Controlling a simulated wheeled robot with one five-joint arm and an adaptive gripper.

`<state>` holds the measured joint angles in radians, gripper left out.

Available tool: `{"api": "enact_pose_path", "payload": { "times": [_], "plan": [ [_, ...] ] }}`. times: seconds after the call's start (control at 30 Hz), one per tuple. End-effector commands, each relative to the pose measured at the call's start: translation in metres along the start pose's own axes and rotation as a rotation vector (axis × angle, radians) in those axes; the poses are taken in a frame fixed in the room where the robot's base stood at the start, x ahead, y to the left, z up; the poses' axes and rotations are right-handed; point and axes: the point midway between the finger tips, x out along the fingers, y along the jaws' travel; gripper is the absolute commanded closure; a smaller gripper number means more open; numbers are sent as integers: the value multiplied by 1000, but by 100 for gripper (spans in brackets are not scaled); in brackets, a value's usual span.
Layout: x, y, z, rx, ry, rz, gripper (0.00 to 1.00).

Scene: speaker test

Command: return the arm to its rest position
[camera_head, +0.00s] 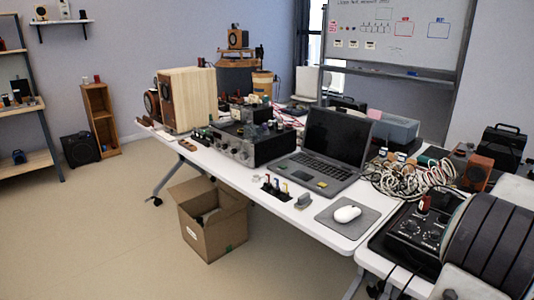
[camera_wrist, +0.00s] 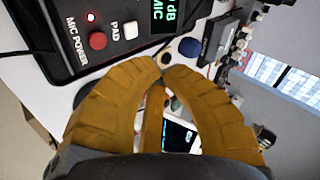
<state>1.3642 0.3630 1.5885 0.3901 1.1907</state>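My gripper (camera_wrist: 163,70) has two ribbed yellow-brown fingers. In the wrist view they curve in until their tips nearly meet, with nothing visible held between them. Past the tips, at the upper left, is a black panel (camera_wrist: 68,58) with a lit red light, a red MIC POWER button (camera_wrist: 97,40), a white PAD button (camera_wrist: 131,29) and a green-lettered display (camera_wrist: 166,18). The fingertips appear apart from the panel. In the head view, a large dark ribbed shape at the lower right hides part of the table; my fingers cannot be made out there.
A black control box (camera_head: 408,232) stands beside the dark shape. White tables (camera_head: 250,190) hold a laptop (camera_head: 321,151), mouse (camera_head: 346,214), amplifier (camera_head: 240,144), tangled cables (camera_head: 411,179) and a wooden speaker (camera_head: 186,98). An open cardboard box (camera_head: 211,226) stands on the floor.

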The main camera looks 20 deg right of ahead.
Motion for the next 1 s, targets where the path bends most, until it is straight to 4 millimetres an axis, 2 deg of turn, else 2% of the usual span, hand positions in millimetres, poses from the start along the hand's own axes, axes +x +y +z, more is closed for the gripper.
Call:
{"api": "enact_pose_path", "payload": {
  "times": [0.13, 0.2, 0.27, 0.37, 0.5, 0.67, 0.8, 0.9, 1.0],
  "plan": [
    [-2, -1, 2, -7, -3, 0, 100],
    [-7, -4, 10, -28, -15, -1, 100],
    [-16, -9, 23, -64, -33, -1, 100],
    [-40, -18, 58, -166, -85, -1, 100],
    [-94, -26, 126, -388, -191, -8, 100],
    [-170, -14, 203, -696, -330, -31, 100],
    [-244, 13, 255, -989, -454, -70, 100],
    [-298, 41, 282, -1216, -544, -113, 100],
    [-350, 75, 297, -1449, -632, -166, 100]
  ]
}}
